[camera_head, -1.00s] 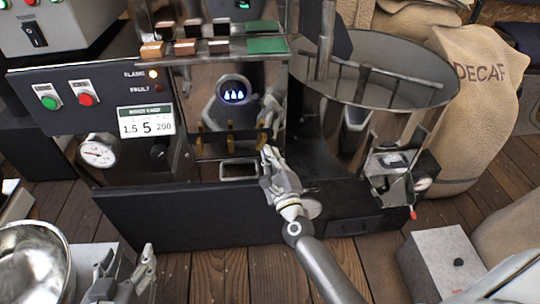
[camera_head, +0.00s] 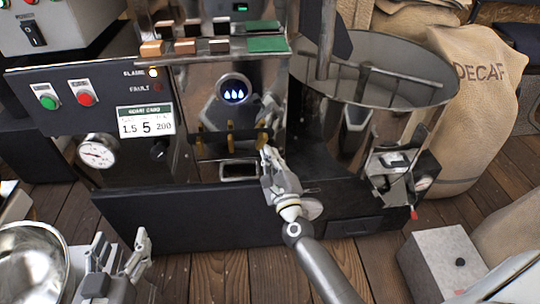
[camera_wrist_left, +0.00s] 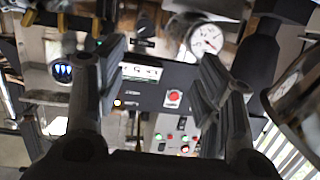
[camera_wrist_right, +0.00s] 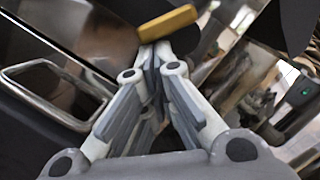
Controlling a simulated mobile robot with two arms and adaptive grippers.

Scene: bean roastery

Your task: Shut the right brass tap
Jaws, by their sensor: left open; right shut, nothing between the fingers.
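Several brass taps hang in a row on the front of the shiny machine, under a blue-lit round display. The right brass tap (camera_head: 262,137) is the one nearest my right gripper (camera_head: 267,152). In the right wrist view, a yellow brass lever (camera_wrist_right: 168,22) lies just beyond the closed fingertips (camera_wrist_right: 152,58); I cannot tell whether they touch it. My right gripper is shut and empty. My left gripper (camera_head: 120,240) is open and empty, low at the left in front of the machine, away from the taps.
A metal-rimmed opening (camera_head: 239,171) sits below the taps. A steel bowl (camera_head: 32,262) stands at the lower left. A round cooling bin (camera_head: 385,75) is right of the taps, and a grey box (camera_head: 440,265) is at the lower right. A pressure gauge (camera_head: 97,151) is left.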

